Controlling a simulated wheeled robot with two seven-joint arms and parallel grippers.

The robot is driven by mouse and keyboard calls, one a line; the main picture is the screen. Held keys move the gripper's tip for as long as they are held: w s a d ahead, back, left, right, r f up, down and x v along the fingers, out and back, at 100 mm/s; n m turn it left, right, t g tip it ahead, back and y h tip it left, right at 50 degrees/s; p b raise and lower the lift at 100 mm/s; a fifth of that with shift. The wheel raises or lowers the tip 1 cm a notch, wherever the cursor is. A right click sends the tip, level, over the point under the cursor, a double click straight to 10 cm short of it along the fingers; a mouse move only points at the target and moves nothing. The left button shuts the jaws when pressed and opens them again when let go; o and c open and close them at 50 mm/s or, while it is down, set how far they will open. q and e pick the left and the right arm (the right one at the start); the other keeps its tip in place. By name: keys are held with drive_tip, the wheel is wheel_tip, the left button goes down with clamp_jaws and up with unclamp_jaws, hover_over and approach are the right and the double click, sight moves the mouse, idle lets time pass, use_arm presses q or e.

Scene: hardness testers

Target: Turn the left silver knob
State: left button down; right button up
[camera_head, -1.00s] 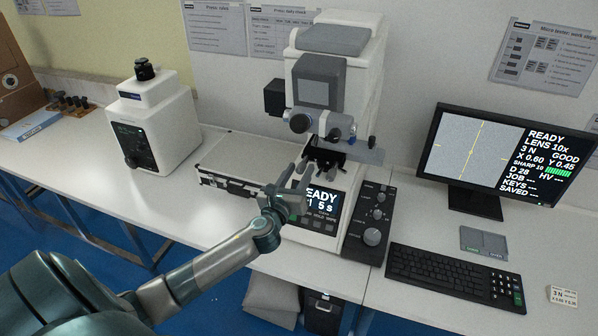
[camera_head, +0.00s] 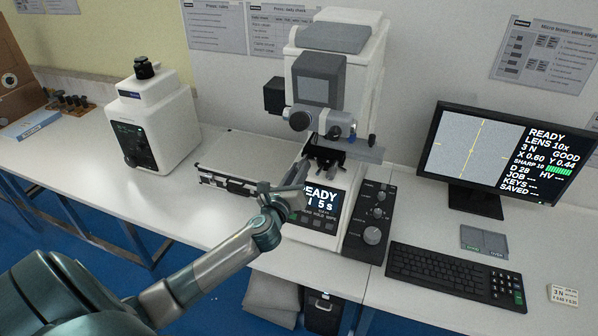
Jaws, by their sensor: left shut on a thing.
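The white hardness tester (camera_head: 333,80) stands on the bench in the middle of the view, with a dark stage (camera_head: 326,154) below its lens turret (camera_head: 322,122). The left silver knob (camera_head: 302,165) is at the left of the stage, small and mostly hidden by my fingers. My left gripper (camera_head: 296,174) reaches up from the lower left and is shut on this knob, in front of the tester. Its hand covers the left part of the tester's front display (camera_head: 322,201). My right gripper is not in view.
A silver case (camera_head: 235,165) lies left of the tester, beside a second white machine (camera_head: 155,125). A black panel of dials (camera_head: 373,225) stands right of the tester. A keyboard (camera_head: 450,276) and a monitor (camera_head: 490,155) are at the right. The monitor reads Y 0.44.

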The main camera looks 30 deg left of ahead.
use_arm(q)
drive_tip(key=n, duration=2.6)
idle(0.4)
drive_tip(key=c, duration=1.6)
unclamp_jaws()
drive_tip(key=shift+s+b, duration=0.15)
drive_tip(key=shift+b, duration=0.15)
drive_tip(key=b+v, duration=0.6)
drive_tip(key=v, duration=1.1)
drive_tip(key=shift+s, duration=0.1)
